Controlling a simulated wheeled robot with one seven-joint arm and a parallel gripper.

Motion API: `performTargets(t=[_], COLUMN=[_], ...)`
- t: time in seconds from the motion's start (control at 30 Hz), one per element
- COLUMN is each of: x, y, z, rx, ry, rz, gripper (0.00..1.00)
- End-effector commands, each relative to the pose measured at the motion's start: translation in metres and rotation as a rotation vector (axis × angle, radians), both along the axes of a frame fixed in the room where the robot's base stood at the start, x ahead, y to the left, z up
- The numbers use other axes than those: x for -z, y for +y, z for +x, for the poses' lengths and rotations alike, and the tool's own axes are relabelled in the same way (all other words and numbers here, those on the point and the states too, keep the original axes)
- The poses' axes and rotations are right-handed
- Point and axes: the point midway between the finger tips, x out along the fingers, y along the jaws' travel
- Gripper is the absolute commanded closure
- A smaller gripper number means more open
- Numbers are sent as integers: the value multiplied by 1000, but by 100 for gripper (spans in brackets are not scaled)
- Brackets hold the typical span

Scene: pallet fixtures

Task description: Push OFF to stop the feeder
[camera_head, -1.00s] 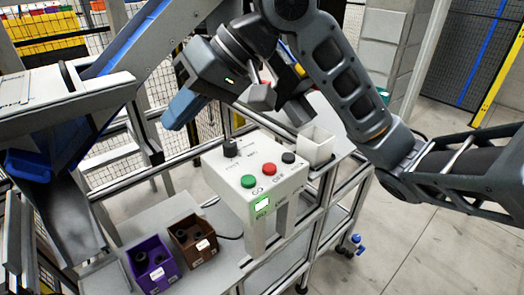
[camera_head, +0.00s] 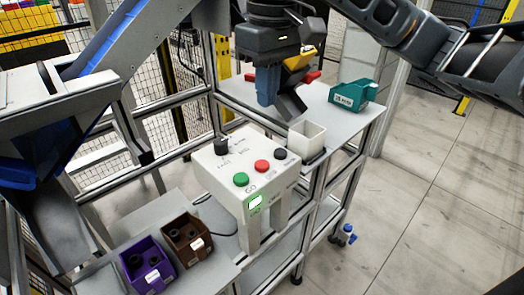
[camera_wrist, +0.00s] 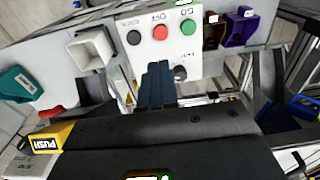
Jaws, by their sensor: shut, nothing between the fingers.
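The white control box (camera_head: 225,170) stands on a post at the centre of the head view. Its top carries a green GO button (camera_head: 241,180), a red OFF button (camera_head: 262,166), a black button (camera_head: 280,154) and a black knob (camera_head: 221,145). In the wrist view the red button (camera_wrist: 160,32) sits between the black and green ones, with OFF printed beside it. My gripper (camera_head: 268,101) is shut and empty, pointing down above and behind the box. It touches no button. Its blue-grey fingers (camera_wrist: 157,85) point towards the box in the wrist view.
A white open bin (camera_head: 307,142) stands just right of the box, close to my gripper. A teal bin (camera_head: 353,95) sits on the shelf behind. Purple (camera_head: 150,266) and brown (camera_head: 188,240) bins stand lower left. A lit green display (camera_head: 255,202) is on the box's front.

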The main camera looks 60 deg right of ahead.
Motion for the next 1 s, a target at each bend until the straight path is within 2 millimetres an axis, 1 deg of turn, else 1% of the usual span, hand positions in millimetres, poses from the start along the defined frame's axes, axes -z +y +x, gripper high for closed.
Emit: performTargets(t=[0.17,0.27,0.37,0.7,0.9,1.0], x=[3,12,27,94,123,133], y=[0,0,1,0,0,-1], z=[0,0,1,4,6,7], rx=[0,0,0,0,-1,0], ry=[-1,1,1,2,-2,-3], rz=[1,1,3,2,3,2], gripper=[100,100,100,100,100,100])
